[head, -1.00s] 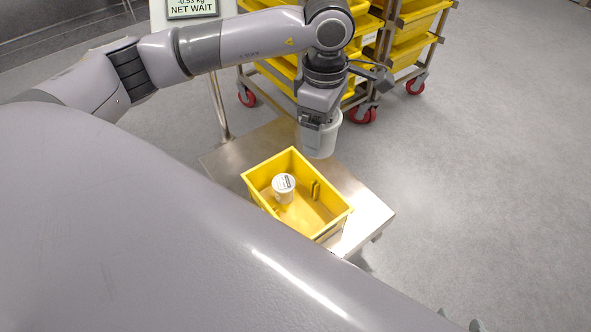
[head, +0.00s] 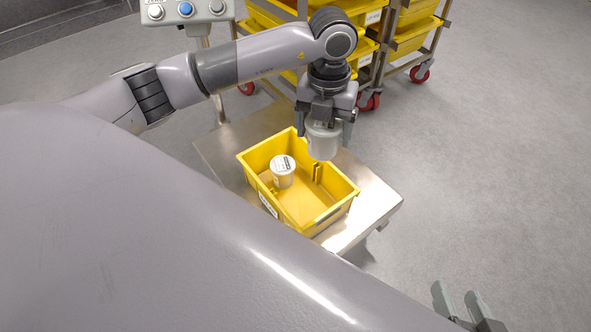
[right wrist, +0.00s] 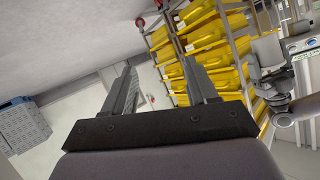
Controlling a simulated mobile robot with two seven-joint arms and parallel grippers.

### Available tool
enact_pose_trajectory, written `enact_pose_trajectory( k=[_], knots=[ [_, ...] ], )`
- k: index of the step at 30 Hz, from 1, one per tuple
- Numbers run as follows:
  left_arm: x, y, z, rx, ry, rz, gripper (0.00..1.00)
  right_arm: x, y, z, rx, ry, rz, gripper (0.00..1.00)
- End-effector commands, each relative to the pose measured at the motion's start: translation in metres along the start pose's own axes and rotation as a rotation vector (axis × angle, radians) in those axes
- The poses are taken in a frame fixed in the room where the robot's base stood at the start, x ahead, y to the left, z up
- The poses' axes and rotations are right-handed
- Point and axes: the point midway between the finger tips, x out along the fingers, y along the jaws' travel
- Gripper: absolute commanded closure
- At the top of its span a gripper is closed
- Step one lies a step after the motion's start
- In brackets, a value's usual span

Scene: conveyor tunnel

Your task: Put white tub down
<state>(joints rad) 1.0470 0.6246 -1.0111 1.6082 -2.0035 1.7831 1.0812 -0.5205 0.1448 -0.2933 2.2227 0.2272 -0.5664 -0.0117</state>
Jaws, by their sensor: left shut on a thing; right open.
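My left gripper (head: 329,118) is shut on a white tub (head: 322,143). It holds the tub roughly upright, in front of the back right rim of the yellow crate (head: 254,187) in the head view. I cannot tell exactly how high the tub hangs. A second white tub with a dark-marked label on its lid (head: 283,172) stands inside the crate, towards its left end. The right part of the crate floor is bare. My right gripper (head: 456,296) shows at the bottom right. In the right wrist view (right wrist: 160,90) its fingers are apart and empty.
The crate rests on a steel platform (head: 375,198), with bare metal at its right. A control box with buttons (head: 186,10) stands on a post behind. A wheeled rack of yellow bins (head: 412,35) is at the back. The floor at right is clear.

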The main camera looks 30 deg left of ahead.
Motion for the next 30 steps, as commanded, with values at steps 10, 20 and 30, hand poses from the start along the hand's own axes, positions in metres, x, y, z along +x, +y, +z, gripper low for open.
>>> enact_pose_trajectory(
  k=[10,20,30],
  knots=[
    [0.046,0.002,0.004,-0.565,0.012,0.008,0.63,0.012,-0.007,0.011,0.012,0.027,-0.047,0.42],
    [0.065,0.003,0.006,-0.805,0.016,0.015,0.63,0.016,-0.012,0.014,0.021,0.037,-0.070,0.42],
    [0.150,0.004,0.004,-0.812,0.019,0.018,0.63,0.020,-0.011,0.021,0.007,0.091,-0.091,0.42]
  ],
)
